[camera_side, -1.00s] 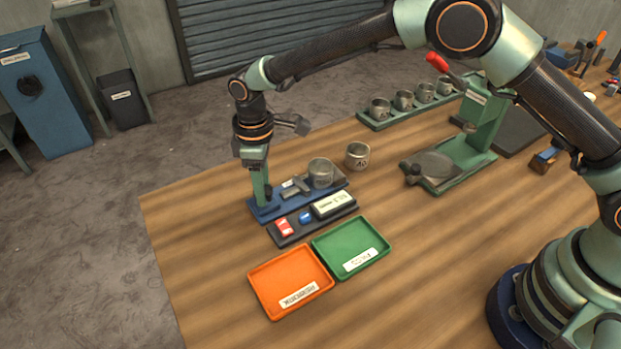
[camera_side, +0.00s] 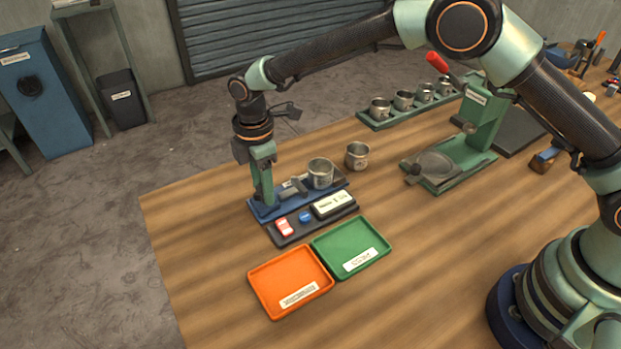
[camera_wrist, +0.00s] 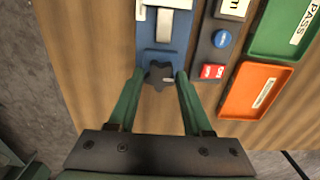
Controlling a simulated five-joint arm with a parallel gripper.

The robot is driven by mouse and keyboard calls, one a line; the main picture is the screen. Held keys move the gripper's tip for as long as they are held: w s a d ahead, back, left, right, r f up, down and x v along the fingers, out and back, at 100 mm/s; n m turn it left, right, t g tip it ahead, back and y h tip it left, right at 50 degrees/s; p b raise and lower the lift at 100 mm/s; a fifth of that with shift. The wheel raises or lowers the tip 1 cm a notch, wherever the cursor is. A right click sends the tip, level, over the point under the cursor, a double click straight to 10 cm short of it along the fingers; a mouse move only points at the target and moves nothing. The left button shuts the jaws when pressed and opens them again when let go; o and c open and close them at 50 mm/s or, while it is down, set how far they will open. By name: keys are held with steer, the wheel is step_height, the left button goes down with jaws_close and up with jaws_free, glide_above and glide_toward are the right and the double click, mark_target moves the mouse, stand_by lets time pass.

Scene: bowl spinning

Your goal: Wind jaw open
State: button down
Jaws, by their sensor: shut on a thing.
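A blue gauge fixture (camera_side: 284,207) lies on the bench, with a grey sliding jaw (camera_side: 293,187) in its middle. A grey metal cup (camera_side: 320,171) stands at its right end; I cannot tell whether the jaw touches it. My gripper (camera_side: 266,203) points down at the fixture's left end. In the wrist view, my gripper (camera_wrist: 159,77) is shut on a dark star-shaped knob (camera_wrist: 157,74), with one green finger on each side. The fixture (camera_wrist: 163,57) and jaw (camera_wrist: 164,24) lie beyond the knob. The fingers hide the knob in the side view.
A dark panel (camera_side: 287,238) with red and blue buttons lies in front. Orange (camera_side: 289,272) and green (camera_side: 348,238) trays sit nearer. Another cup (camera_side: 357,156) stands right of the fixture. A rack (camera_side: 372,123) of cups and a green press (camera_side: 483,135) stand behind.

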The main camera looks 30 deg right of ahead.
steer(key=shift+r, duration=0.1)
stand_by(0.3)
steer(key=shift+c, duration=1.6)
jaws_free()
step_height(320, 180, up, 12)
